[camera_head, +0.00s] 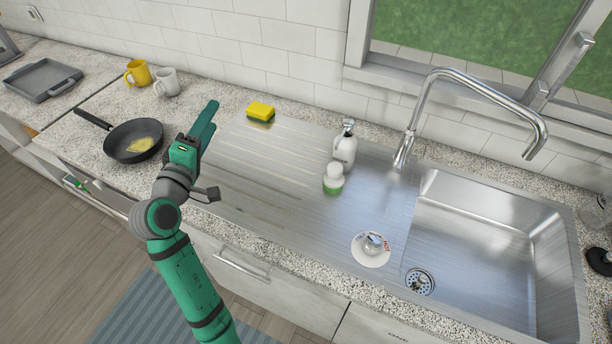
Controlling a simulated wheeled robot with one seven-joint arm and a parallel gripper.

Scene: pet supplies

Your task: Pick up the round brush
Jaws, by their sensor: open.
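The round brush (333,180) has a white knob on top and green below. It stands upright on the steel drainboard (262,205), just in front of a white soap dispenser. My gripper (208,116) is at the left end of the drainboard, well to the left of the brush and apart from it. Its green fingers point up and away toward the wall, and they are open. Nothing shows between them, though the view from this side hides part of the gap.
The soap dispenser (345,146) stands right behind the brush. The faucet (468,78) rises to the right. A yellow sponge (261,110) and a pan (133,140) are near my gripper. The drainboard's middle is clear.

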